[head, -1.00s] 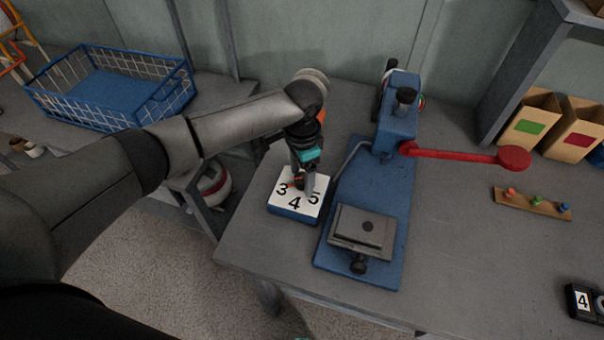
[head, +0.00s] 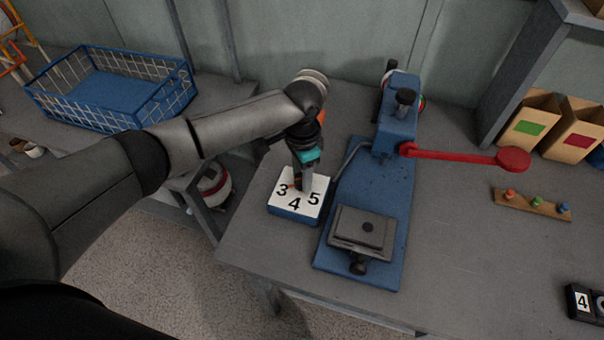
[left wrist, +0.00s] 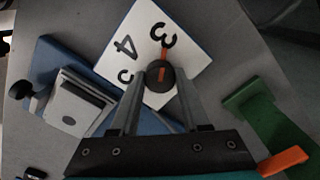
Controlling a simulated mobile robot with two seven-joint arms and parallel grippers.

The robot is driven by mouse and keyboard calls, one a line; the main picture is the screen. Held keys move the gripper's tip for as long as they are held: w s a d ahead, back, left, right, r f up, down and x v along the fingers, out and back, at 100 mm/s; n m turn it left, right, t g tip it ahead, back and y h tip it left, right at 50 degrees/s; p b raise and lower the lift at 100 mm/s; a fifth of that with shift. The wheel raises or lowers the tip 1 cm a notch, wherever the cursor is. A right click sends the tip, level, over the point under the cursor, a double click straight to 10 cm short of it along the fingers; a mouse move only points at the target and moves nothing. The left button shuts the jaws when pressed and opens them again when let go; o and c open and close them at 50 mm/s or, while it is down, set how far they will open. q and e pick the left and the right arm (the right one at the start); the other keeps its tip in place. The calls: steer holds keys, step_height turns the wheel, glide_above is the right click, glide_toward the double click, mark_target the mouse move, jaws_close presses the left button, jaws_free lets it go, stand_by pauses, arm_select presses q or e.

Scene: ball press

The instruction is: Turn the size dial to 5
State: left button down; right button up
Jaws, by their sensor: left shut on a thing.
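The size dial is a dark round knob (left wrist: 160,74) with an orange-red pointer line, set on a white-topped blue box (head: 294,211) marked 3, 4 and 5. In the left wrist view the pointer lies toward the 3. My left gripper (head: 303,188) comes down onto the box from above. Its two fingers are shut on the knob, one on each side, as the left wrist view (left wrist: 160,80) shows. In the head view the fingers hide most of the knob. My right gripper is not in view.
Just right of the box stands the blue press (head: 372,195) with a red lever (head: 455,154) reaching right. A peg board (head: 532,203) and open bins (head: 530,120) are farther right. A blue wire basket (head: 112,88) is at left. The front right table is mostly clear.

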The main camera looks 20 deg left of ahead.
arm_select(q)
steer(key=shift+r+n+p, duration=0.15)
steer(key=shift+n+p, duration=0.15)
steer(key=shift+p, duration=0.25)
steer(key=n+p, duration=0.5)
steer(key=p, duration=0.2)
steer(key=shift+d+r+n, duration=0.1)
steer(key=shift+n, duration=0.2)
steer(key=n+p, duration=0.3)
steer(key=shift+n, duration=0.3)
steer(key=n+p, duration=0.1)
steer(key=n, duration=0.1)
steer(key=shift+n, duration=0.4)
steer(key=n+p, duration=0.1)
steer(key=n, duration=0.2)
steer(key=shift+p, duration=0.4)
steer(key=n, duration=0.4)
steer(key=shift+p, duration=0.4)
steer(key=shift+w+n, duration=0.1)
steer(key=shift+n, duration=2.1)
